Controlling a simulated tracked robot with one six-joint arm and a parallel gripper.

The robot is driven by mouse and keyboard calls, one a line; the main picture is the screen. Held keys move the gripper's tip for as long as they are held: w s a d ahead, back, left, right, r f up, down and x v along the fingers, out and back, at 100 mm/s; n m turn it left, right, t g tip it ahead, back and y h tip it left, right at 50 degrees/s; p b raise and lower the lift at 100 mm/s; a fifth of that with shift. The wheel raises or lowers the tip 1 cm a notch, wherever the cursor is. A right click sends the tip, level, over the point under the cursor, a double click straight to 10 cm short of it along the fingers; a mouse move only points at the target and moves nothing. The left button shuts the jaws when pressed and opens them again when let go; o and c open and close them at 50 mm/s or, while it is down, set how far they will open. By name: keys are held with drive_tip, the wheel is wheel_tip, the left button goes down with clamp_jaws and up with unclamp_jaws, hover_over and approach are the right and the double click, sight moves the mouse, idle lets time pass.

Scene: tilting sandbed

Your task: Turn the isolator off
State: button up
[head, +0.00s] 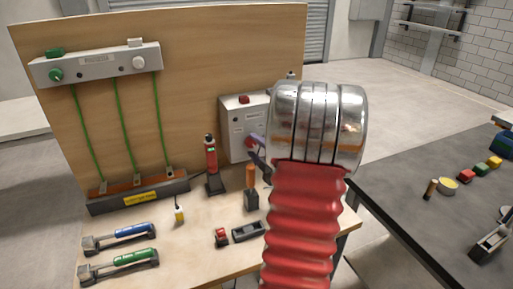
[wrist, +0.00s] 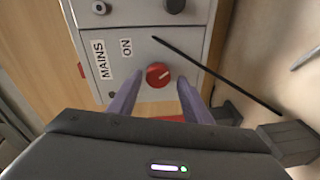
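The isolator is a grey box (head: 233,115) on the wooden bench against the upright board, partly hidden by my arm in the head view. In the wrist view its grey face (wrist: 190,50) carries a red rotary knob (wrist: 158,75) with a pale mark. The words MAINS and ON are printed sideways to the left of the knob. My gripper (wrist: 161,79) is open, its two purple fingers on either side of the knob with visible gaps. I cannot tell how far the tips are from the face. In the head view my arm hides most of the gripper.
A grey rail (head: 97,65) with green cables hangs on the board. A red and black device (head: 211,163), an orange-handled tool (head: 250,187) and blue and green-handled tools (head: 130,231) are on the bench. A thin black rod (wrist: 215,73) crosses right of the knob.

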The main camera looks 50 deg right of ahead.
drive_tip(key=shift+o, duration=0.4)
drive_tip(key=shift+s+a+r, duration=0.1)
drive_tip(key=shift+s+r, duration=0.05)
drive_tip(key=shift+s, duration=0.4)
drive_tip(key=f+v, duration=0.1)
drive_tip(key=v, duration=1.1)
drive_tip(key=shift+s+a+r, duration=0.25)
drive_tip(key=shift+r, duration=0.2)
